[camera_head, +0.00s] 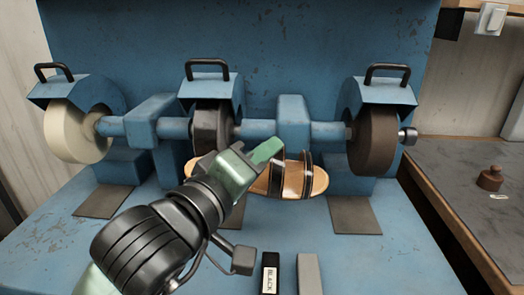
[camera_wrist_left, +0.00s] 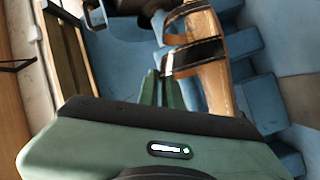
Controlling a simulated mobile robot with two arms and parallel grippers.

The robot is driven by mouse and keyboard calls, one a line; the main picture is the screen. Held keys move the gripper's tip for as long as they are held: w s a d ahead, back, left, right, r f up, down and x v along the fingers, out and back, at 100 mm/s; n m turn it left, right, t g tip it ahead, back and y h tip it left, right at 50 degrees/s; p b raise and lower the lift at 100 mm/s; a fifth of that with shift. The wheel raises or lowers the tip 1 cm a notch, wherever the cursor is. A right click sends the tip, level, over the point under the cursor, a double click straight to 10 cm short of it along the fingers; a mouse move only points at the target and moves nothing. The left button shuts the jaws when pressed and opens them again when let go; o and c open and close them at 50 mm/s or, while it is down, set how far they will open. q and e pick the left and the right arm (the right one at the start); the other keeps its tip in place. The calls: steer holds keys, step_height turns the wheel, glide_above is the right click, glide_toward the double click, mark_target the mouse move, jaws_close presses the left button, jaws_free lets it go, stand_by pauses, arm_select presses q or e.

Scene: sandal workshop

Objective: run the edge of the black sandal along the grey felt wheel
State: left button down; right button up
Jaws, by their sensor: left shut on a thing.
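The sandal (camera_head: 316,181) has a tan sole and black straps. My left gripper (camera_head: 268,152) is shut on it and holds it in front of the blue machine, between the middle and right wheels. In the left wrist view the sandal (camera_wrist_left: 213,82) extends up beyond the green fingers (camera_wrist_left: 160,90), which meet its strap side. I cannot tell by texture which wheel is felt. My right gripper is not in view.
A cream wheel (camera_head: 72,134) is at the left and a dark brown wheel (camera_head: 371,140) at the right, on one shaft under blue guards. A block labelled BLACK (camera_head: 270,275) and a grey block (camera_head: 309,275) lie in front. A dark-topped bench (camera_head: 465,185) stands at the right.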

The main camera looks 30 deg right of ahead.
arm_select(q)
steer(key=shift+s+d+f+h+b, duration=0.2)
steer(key=shift+d+f+h+b, duration=0.1)
steer(key=shift+d+b, duration=0.2)
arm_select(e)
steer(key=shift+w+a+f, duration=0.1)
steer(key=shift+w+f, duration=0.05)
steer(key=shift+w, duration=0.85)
arm_select(q)
steer(key=shift+d, duration=0.25)
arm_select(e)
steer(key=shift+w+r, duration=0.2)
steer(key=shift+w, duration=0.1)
arm_select(q)
steer(key=shift+s+d, duration=0.1)
steer(key=shift+d, duration=0.05)
steer(key=shift+r, duration=0.1)
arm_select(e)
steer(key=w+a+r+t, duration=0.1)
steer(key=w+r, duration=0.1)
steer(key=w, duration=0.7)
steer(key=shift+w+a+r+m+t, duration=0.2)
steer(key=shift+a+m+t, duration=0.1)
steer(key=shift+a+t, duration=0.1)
